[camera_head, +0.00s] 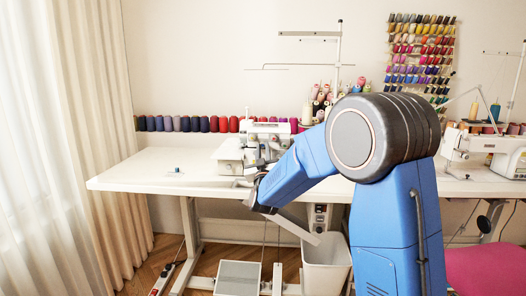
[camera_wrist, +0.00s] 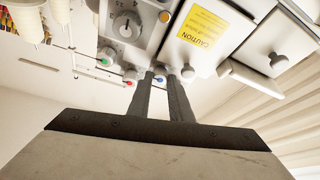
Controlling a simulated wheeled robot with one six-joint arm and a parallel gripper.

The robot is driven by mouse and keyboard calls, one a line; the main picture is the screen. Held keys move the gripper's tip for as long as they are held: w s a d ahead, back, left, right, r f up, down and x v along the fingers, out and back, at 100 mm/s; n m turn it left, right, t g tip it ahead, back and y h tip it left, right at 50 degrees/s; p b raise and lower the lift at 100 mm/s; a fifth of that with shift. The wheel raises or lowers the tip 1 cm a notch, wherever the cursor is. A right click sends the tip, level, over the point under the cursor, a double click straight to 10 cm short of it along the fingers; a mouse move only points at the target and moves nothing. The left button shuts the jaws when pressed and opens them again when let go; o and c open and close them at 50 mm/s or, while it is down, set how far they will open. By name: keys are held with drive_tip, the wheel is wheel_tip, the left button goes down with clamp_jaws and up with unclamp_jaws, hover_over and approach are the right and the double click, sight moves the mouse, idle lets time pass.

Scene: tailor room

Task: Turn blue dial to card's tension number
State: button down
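The sewing machine (camera_head: 268,138) stands on the white table, with my gripper (camera_head: 256,182) low at its front. In the wrist view the machine appears upside down, with a row of small white dials bearing coloured dots. The blue dial (camera_wrist: 159,79) shows between my fingertips, and my gripper (camera_wrist: 160,76) has its fingers apart on either side of it. I cannot tell whether they touch it. A small white card (camera_head: 175,174) with a blue piece on it lies on the table at the left; its number is too small to read.
The red dial (camera_wrist: 128,82) and green dial (camera_wrist: 104,61) are close on the left; another white knob (camera_wrist: 187,73) is right beside my right finger. Thread spools (camera_head: 190,124) line the wall behind the white table (camera_head: 130,170). The table's left part is mostly clear.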

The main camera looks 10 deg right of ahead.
drive_tip(key=shift+a+m+h, duration=0.2)
drive_tip(key=shift+m+h, duration=0.6)
drive_tip(key=shift+m, duration=0.6)
drive_tip(key=m+h, duration=0.1)
drive_tip(key=m, duration=0.1)
drive_tip(key=m+g+h, duration=0.1)
drive_tip(key=m, duration=0.2)
drive_tip(key=shift+m+h, duration=0.3)
drive_tip(key=c, duration=1.9)
unclamp_jaws()
drive_tip(key=shift+o, duration=0.2)
drive_tip(key=shift+a, duration=0.1)
drive_tip(key=v, duration=1.7)
drive_tip(key=shift+s+r, duration=0.2)
drive_tip(key=shift+a, duration=0.1)
